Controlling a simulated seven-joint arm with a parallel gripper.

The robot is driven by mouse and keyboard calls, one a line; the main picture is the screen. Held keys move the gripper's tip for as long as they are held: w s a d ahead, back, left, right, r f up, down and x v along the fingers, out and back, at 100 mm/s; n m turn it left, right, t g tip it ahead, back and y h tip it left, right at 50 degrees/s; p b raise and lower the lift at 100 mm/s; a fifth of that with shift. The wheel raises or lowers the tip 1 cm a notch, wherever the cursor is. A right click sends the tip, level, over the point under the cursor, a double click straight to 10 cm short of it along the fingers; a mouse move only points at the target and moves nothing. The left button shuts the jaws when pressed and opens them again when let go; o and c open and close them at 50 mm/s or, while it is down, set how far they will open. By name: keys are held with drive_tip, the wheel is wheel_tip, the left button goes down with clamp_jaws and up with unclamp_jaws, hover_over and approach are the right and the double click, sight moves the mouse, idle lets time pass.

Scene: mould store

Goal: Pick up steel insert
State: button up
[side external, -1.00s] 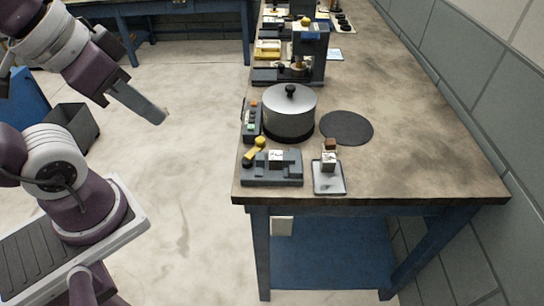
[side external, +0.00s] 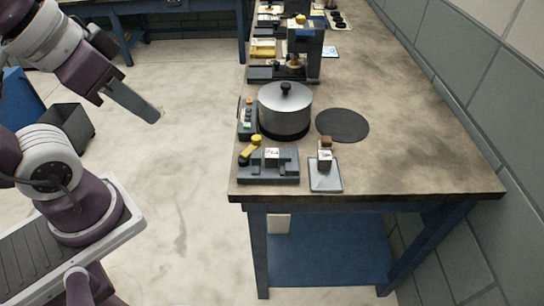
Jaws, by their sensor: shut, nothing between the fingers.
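My gripper (side external: 151,114) is at the left, in the air over the floor, shut and empty. It is well apart from the bench. A small pale block with dark marks (side external: 272,154) sits on a dark grey fixture (side external: 283,176) at the bench's front left corner. Another small pale block (side external: 324,160), with a brown piece (side external: 326,142) at its top, is on a light grey tray (side external: 326,184) just to the right. I cannot tell which of these, if either, is the steel insert.
A lidded metal pot (side external: 285,105) stands behind the fixture, with a dark round mat (side external: 342,124) beside it. A press-like machine (side external: 305,50) stands farther back. The bench's right side (side external: 420,150) is clear. Open floor (side external: 185,170) lies between arm and bench.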

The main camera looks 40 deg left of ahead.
drive_tip(key=o, duration=1.2)
drive_tip(key=shift+c, duration=0.2)
drive_tip(key=m+g, duration=0.6)
drive_tip(key=m, duration=0.3)
hover_over(272, 153)
drive_tip(key=w, duration=0.1)
drive_tip(key=f, duration=1.5)
drive_tip(key=shift+a, duration=0.2)
drive_tip(key=f, duration=0.5)
drive_tip(key=s+f, duration=0.1)
drive_tip(key=f, duration=0.1)
drive_tip(key=shift+d+f, duration=0.15)
drive_tip(key=shift+f, duration=0.05)
